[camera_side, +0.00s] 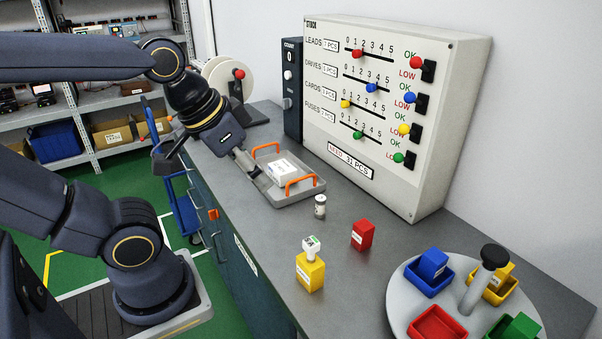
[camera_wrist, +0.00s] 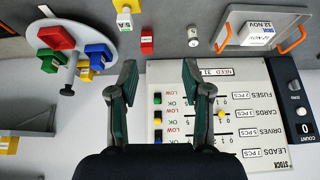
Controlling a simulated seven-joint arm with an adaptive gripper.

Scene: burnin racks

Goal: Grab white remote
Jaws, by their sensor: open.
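No thing plainly looks like a remote. A white labelled box (camera_side: 282,172) lies in a grey tray (camera_side: 262,193) with two orange handles on the bench; I cannot tell if it is the remote. The box also shows at the upper right of the wrist view (camera_wrist: 259,33). My gripper (camera_wrist: 160,70) is open, with nothing between its two fingers. In the side view its arm end is above the bench by the tray's left side, and the fingers are only partly visible. In the wrist view the white box is off to the right of the fingers.
A white slider panel (camera_side: 375,110) stands behind the tray. A small white cylinder (camera_side: 320,206), a red block (camera_side: 363,235) and a yellow block (camera_side: 311,272) with a white top stand toward the front. A round turntable (camera_side: 398,309) holds coloured bins. A reel (camera_side: 222,80) stands at the back.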

